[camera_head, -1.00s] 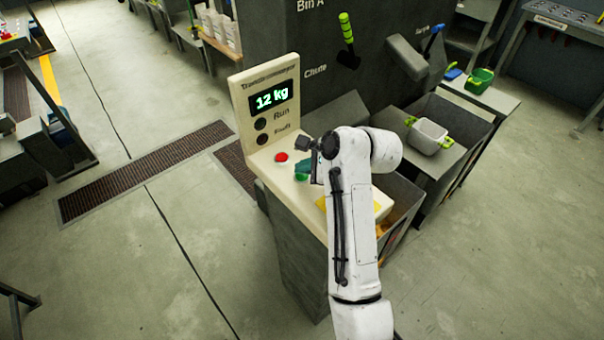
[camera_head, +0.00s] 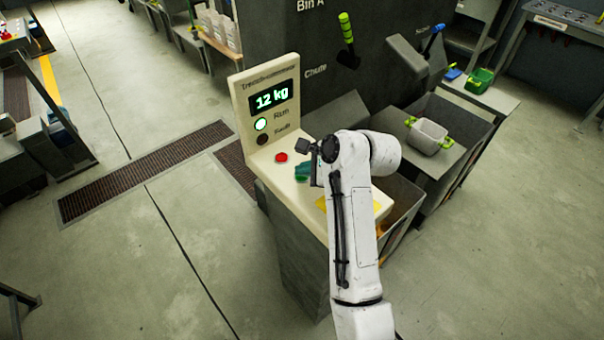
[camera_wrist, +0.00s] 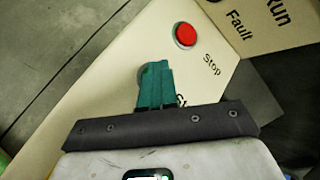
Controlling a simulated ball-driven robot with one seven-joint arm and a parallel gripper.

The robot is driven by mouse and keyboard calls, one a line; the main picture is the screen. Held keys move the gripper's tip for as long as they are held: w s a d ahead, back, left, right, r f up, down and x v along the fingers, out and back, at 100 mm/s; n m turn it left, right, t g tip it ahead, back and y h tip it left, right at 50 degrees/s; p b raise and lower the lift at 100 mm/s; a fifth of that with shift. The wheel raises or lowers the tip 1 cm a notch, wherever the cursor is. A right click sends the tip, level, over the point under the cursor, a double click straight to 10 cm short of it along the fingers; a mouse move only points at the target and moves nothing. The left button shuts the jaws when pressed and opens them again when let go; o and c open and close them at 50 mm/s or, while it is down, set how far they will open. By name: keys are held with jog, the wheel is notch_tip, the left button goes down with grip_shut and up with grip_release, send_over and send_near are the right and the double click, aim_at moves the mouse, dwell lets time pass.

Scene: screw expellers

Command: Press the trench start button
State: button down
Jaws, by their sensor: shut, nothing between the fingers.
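The trench control console (camera_head: 262,100) has a tilted panel with a "12 kg" display (camera_head: 270,96), a lit Run lamp (camera_head: 261,124) and a dark Fault lamp (camera_head: 263,139). On its cream top, a green start button (camera_head: 300,179) shows only as a sliver below my gripper (camera_head: 303,170). In the wrist view, my teal fingers (camera_wrist: 154,82) are together and empty, over the button. They hide most of it and its label; a grey rim shows at their left. Whether they touch it is hard to tell. The red Stop button (camera_head: 281,157) also shows in the wrist view (camera_wrist: 186,34).
To the right stand open grey bins and a white tub with green handles (camera_head: 428,135).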

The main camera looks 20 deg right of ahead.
aim_at(305, 178)
jog(key=shift+r+p, duration=0.85)
jog(key=shift+p, duration=0.25)
notch_tip(305, 178, up, 5)
jog(key=p, duration=0.4)
jog(key=shift+p, duration=0.4)
